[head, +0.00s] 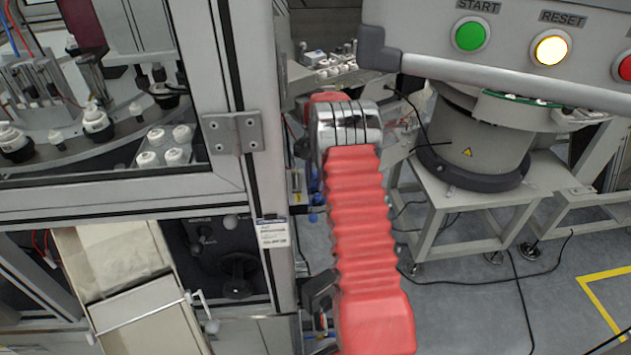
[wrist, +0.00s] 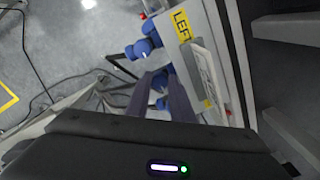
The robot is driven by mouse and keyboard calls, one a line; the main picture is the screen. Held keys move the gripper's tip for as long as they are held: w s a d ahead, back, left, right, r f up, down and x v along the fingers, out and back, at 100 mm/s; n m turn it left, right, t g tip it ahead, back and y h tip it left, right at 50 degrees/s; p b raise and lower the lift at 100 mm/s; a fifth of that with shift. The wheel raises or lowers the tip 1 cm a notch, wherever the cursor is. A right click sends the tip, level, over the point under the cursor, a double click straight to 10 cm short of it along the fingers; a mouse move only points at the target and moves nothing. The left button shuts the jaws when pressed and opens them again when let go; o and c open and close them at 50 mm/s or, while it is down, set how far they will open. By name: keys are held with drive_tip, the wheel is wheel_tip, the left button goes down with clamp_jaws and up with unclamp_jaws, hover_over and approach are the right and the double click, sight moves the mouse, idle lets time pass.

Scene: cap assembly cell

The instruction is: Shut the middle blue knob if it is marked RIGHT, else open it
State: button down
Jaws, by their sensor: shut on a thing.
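In the wrist view, several blue knobs stand in a row along the side of a pale machine panel. My gripper (wrist: 161,84) has its two dark fingers on either side of a blue knob (wrist: 159,103), shut on it. This looks like the middle knob, partly hidden by the fingers. Another blue knob (wrist: 143,48) is above it, free of the fingers. A yellow label (wrist: 181,24) beside the upper knob shows "LEF", its end cut off. I cannot tell which knob it marks. In the head view, a small blue knob (head: 314,198) shows beside my red-sleeved arm; my fingers cannot be made out.
A white plate (wrist: 204,72) sticks out beside the yellow label. In the head view, the machine cabinet (head: 235,145) is left of my arm. A bowl feeder (head: 475,145) on a stand is to the right. A button panel (head: 500,50) overhangs above. Cables lie on the floor.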

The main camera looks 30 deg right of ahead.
sight(315, 183)
drive_tip(key=shift+d, duration=0.2)
drive_tip(key=c, duration=1.8)
unclamp_jaws()
drive_tip(key=shift+c, duration=0.2)
drive_tip(key=shift+a+r, duration=0.1)
drive_tip(key=shift+r, duration=0.05)
wheel_tip(315, 183, up, 6)
drive_tip(key=shift+r, duration=0.8)
drive_tip(key=shift+s, duration=0.1)
